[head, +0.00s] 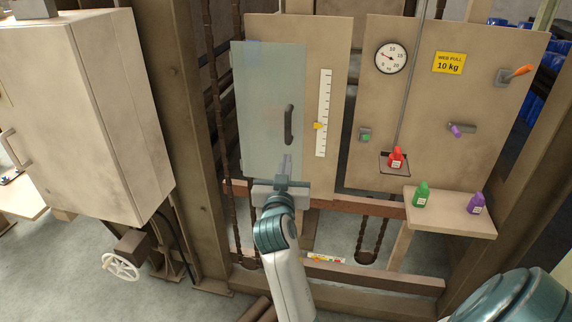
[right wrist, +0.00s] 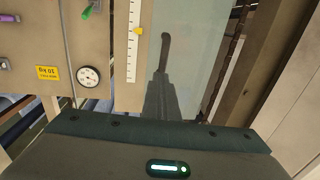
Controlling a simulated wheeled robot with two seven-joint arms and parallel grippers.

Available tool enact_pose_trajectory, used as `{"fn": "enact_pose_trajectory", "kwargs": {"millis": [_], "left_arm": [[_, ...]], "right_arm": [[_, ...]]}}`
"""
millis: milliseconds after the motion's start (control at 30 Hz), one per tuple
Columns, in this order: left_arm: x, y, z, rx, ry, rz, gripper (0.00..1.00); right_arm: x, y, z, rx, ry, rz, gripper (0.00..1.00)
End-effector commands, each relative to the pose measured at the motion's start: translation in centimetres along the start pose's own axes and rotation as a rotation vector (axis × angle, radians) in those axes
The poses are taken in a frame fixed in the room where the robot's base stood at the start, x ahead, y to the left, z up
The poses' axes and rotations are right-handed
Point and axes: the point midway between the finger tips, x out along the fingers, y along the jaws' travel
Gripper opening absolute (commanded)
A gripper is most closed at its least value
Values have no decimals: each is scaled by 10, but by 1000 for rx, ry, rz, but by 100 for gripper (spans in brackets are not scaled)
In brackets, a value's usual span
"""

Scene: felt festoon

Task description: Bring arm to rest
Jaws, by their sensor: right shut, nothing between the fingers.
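My right gripper (head: 285,160) reaches up from the bottom middle of the head view. Its fingers are together and empty, just below the dark handle (head: 289,124) of a clear glass door (head: 262,90). In the right wrist view the closed fingers (right wrist: 160,85) point at the glass door, with the handle (right wrist: 166,48) just beyond them. I cannot tell whether they touch it. My left gripper is not in view.
A board right of the door holds a gauge (head: 390,57), an orange-handled lever (head: 516,75) and a red weight (head: 396,157) on a hanging tray. Green (head: 421,195) and purple (head: 475,203) weights stand on a shelf (head: 440,224). A beige cabinet (head: 80,115) stands left.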

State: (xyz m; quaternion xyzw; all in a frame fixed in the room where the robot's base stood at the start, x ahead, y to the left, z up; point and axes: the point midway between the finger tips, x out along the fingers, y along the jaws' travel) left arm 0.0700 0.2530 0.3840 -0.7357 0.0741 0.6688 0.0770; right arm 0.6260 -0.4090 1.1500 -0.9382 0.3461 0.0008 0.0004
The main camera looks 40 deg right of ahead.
Motion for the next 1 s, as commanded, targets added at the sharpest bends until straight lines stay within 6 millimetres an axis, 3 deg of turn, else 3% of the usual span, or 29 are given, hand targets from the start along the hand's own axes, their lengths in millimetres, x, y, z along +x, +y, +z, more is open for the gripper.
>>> {"fn": "enact_pose_trajectory", "kwargs": {"millis": [367, 467, 567, 667, 767, 1000], "left_arm": [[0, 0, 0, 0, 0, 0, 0], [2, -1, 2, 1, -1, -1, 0], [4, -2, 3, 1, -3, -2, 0], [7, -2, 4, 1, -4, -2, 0], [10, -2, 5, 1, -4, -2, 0], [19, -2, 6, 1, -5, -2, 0]], "right_arm": [[0, -2, 3, -4, -4, -4, 0], [1, -8, 16, -20, -19, -20, 0], [3, -21, 40, -48, -49, -55, 0], [3, -38, 80, -94, -98, -105, 0], [0, -57, 132, -149, -159, -169, 0], [-29, -90, 278, -276, -332, -331, 0]]}}
